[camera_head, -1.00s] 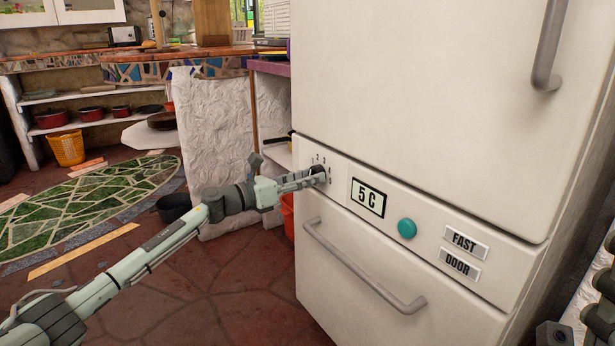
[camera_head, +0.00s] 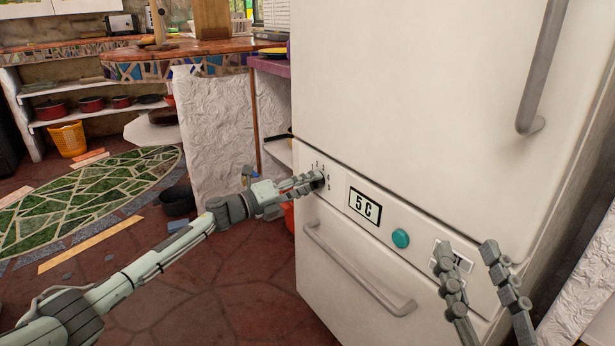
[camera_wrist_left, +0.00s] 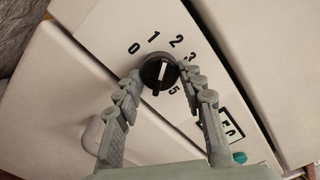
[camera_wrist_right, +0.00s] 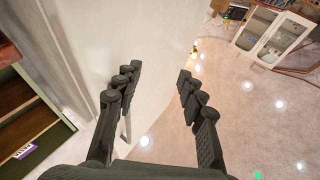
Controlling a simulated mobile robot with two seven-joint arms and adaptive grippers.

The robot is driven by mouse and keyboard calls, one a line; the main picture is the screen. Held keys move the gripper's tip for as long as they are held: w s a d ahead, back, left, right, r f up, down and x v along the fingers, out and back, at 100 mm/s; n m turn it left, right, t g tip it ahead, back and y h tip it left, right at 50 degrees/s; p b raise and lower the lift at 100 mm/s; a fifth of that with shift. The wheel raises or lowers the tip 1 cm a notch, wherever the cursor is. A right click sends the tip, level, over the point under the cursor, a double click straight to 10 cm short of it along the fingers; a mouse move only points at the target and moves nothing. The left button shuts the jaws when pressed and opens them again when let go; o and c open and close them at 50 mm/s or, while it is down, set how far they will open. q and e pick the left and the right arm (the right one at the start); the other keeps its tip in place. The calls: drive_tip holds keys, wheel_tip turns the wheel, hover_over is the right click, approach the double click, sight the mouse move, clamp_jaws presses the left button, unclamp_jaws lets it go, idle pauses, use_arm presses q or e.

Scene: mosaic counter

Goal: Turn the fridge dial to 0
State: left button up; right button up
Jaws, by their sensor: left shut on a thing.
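The fridge dial (camera_wrist_left: 158,74) is a round black knob with a white line across it. Numbers from 0 to 5 stand around it, some hidden by my fingers. In the left wrist view the line runs nearly up and down; I cannot tell which number it marks. My left gripper (camera_wrist_left: 161,78) is shut on the dial, a finger on each side; in the head view its fingertips cover most of the dial (camera_head: 318,181). The fridge (camera_head: 400,90) is cream white. My right gripper (camera_head: 465,245) is open and empty in front of the fridge's lower right.
Right of the dial are a display (camera_head: 364,207) reading 5 C and a teal button (camera_head: 400,238). A lower drawer handle (camera_head: 355,270) and an upper door handle (camera_head: 540,70) stick out. A dark pot (camera_head: 177,200) stands on the floor behind my left arm.

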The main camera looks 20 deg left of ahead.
drive_tip(key=d+f+g+h+p, duration=0.2)
drive_tip(key=d+f+g+h, duration=0.15)
drive_tip(key=f, duration=0.45)
drive_tip(key=d+f+g+h+p, duration=0.2)
drive_tip(key=d+f+g, duration=0.3)
drive_tip(key=f, duration=0.4)
use_arm(q)
drive_tip(key=shift+n+p, duration=1.5)
drive_tip(key=shift+n, duration=5.1)
use_arm(e)
drive_tip(key=s+d+f+m+g+h, duration=0.2)
drive_tip(key=s+d+f+g+h, duration=0.2)
drive_tip(key=s+d+f+g, duration=0.4)
drive_tip(key=shift+s+d+f, duration=0.5)
drive_tip(key=shift+s+d, duration=1.1)
drive_tip(key=shift+s, duration=0.45)
drive_tip(key=shift+g, duration=0.25)
use_arm(q)
drive_tip(key=o, duration=1.2)
drive_tip(key=shift+r, duration=0.1)
drive_tip(key=shift+c, duration=0.2)
drive_tip(key=v, duration=1.2)
